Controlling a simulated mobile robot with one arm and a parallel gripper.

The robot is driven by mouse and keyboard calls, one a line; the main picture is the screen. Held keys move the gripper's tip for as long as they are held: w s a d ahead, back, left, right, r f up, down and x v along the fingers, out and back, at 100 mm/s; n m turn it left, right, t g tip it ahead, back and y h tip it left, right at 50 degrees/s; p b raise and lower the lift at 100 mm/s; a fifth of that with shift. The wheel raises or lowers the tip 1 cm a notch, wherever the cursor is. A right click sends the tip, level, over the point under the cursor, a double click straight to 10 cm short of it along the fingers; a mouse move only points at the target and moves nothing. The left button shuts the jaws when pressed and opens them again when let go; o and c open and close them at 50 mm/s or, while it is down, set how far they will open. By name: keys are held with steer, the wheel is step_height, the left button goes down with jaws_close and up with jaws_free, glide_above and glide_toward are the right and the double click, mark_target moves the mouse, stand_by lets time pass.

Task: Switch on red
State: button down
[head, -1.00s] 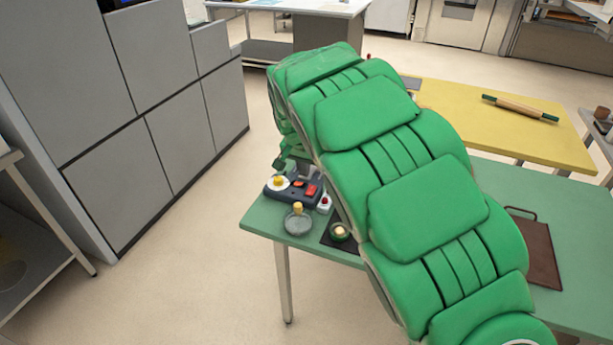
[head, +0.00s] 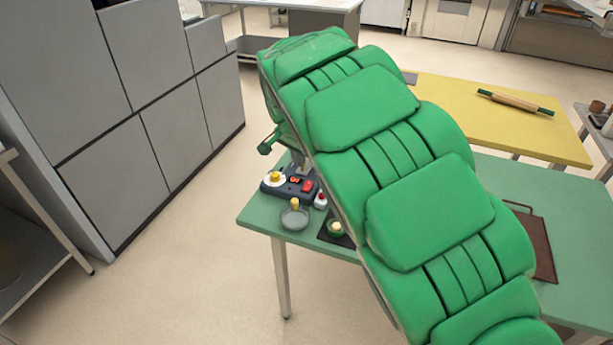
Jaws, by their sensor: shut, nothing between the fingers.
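A dark control box (head: 286,192) sits at the left end of the green table. It carries a yellow knob on a white disc (head: 275,178), a small orange-red control (head: 295,180) and a larger red switch (head: 308,186). I cannot tell whether the red switch is on or off. My gripper (head: 301,170) is shut and empty, just behind and above the box near the red switch. Much of it is hidden by my green padded arm, and I cannot tell whether it touches the box.
The green table (head: 262,217) has a brown board (head: 535,245) at right. A yellow table (head: 460,115) holds a rolling pin (head: 515,102).

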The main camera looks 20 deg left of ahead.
mark_target(309, 183)
steer(key=m, duration=0.5)
steer(key=w+m, duration=0.1)
steer(key=m, duration=0.3)
steer(key=m+t, duration=0.1)
steer(key=m, duration=0.4)
steer(key=shift+w+r+m, duration=0.1)
steer(key=shift+w+m, duration=0.05)
steer(key=shift+m, duration=0.15)
steer(key=x, duration=1.4)
